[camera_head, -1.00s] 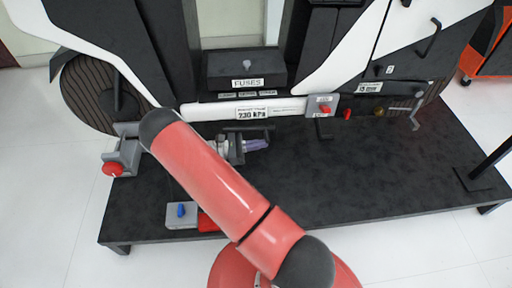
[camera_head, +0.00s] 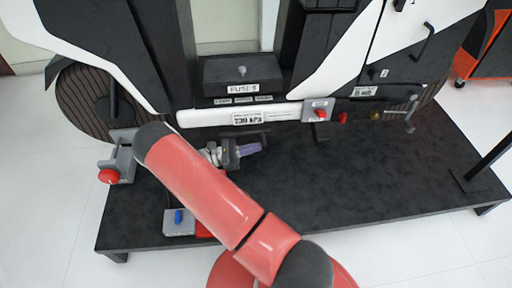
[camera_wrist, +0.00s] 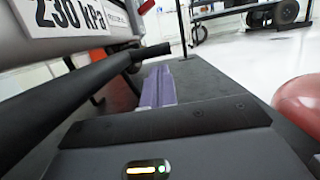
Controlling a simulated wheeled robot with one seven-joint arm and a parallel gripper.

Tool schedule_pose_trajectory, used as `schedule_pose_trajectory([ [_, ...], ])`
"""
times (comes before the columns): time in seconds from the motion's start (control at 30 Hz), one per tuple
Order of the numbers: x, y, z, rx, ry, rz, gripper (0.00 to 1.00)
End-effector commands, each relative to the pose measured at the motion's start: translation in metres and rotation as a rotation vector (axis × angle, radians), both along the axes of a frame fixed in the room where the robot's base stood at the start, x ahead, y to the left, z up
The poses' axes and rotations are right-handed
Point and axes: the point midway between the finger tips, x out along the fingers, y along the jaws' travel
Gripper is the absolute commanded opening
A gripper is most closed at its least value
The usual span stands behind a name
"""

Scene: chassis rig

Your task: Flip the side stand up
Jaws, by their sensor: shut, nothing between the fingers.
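A dark bar (camera_head: 246,135) runs under the white rail in the head view and looks like the side stand, though I cannot be sure. It also shows in the wrist view as a thick black bar (camera_wrist: 85,90) with a short rod end. My gripper (camera_head: 258,147) is just in front of this bar, pointing right. Its purple fingers (camera_wrist: 155,84) are together and empty in the wrist view, to the right of the bar. Whether they touch it, I cannot tell. My arm hides part of the area to the left.
The white rail (camera_head: 195,117) with a 230 kPa label (camera_head: 247,117) lies above. A red knob (camera_head: 109,176) is at left, and a grey box with a blue switch (camera_head: 178,217) in front. A grey lever (camera_head: 412,112) stands at right. The black platform (camera_head: 360,175) is clear right of my gripper.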

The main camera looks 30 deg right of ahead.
Motion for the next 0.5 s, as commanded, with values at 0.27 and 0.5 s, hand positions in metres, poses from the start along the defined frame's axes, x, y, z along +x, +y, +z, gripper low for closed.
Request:
schedule_pose_trajectory([
  [0.27, 0.018, 0.043, -0.013, 0.001, -0.002, 0.003, 0.0],
  [0.5, 0.024, 0.058, -0.016, 0.0, 0.0, 0.0, 0.0],
])
